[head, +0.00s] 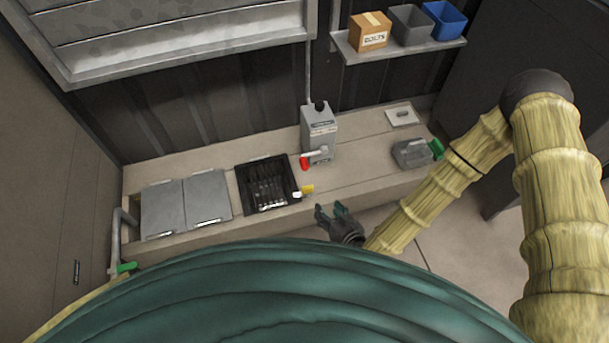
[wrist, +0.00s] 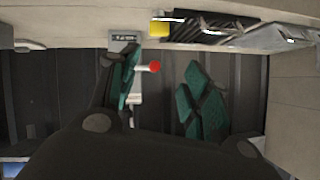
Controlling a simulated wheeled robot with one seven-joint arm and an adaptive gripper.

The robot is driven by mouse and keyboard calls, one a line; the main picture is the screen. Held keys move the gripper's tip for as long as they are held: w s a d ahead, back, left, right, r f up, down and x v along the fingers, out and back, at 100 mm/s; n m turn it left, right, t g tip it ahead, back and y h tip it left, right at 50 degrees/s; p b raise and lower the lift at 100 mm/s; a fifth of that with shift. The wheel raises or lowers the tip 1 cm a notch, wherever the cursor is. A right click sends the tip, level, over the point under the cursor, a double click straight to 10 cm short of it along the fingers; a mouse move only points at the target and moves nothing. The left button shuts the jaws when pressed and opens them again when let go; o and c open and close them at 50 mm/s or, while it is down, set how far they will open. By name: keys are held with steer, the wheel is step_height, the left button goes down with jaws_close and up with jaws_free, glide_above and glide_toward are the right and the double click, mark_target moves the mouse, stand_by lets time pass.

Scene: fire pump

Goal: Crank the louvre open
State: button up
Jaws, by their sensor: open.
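The louvre (head: 180,38) is a grey framed panel of slats high on the wall at upper left in the head view. Below it, a grey crank box (head: 319,128) stands on the bench, with a rod rising from it. A light crank arm on its front ends in a red knob (head: 304,163). The red knob also shows in the wrist view (wrist: 155,67), between the two fingers in the picture. My gripper (head: 331,210) is open and empty, in front of the bench edge and nearer the camera than the crank. One finger hides part of the box in the wrist view.
A black crate (head: 267,208) with a yellow-tipped thing (head: 306,189) by it sits left of the crank. Grey lids (head: 162,208) lie farther left. A shelf (head: 400,53) holds a box and bins.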

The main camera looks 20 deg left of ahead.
mark_target(306, 169)
steer(key=w+a+f+t+b, duration=0.1)
steer(key=w+a+t+b, duration=0.1)
steer(key=w+a+b, duration=0.2)
steer(key=w+a+f+t+y+b, duration=0.1)
steer(key=w+a+t+b, duration=0.1)
steer(key=w+a+b, duration=0.2)
steer(key=w+a+f+t+b, duration=0.2)
steer(key=w+a+b, duration=0.2)
steer(key=w+b, duration=0.2)
steer(key=shift+w+a+f+y+b, duration=0.1)
steer(key=shift+w+a+y+b, duration=0.1)
steer(key=shift+w, duration=0.3)
steer(key=shift+w+a+y+b, duration=0.1)
steer(key=shift+w+y+b, duration=0.1)
steer(key=shift+w, duration=0.25)
steer(key=shift+w+a, duration=0.3)
steer(key=shift+w, duration=0.15)
steer(key=shift+c, duration=0.5)
jaws_close()
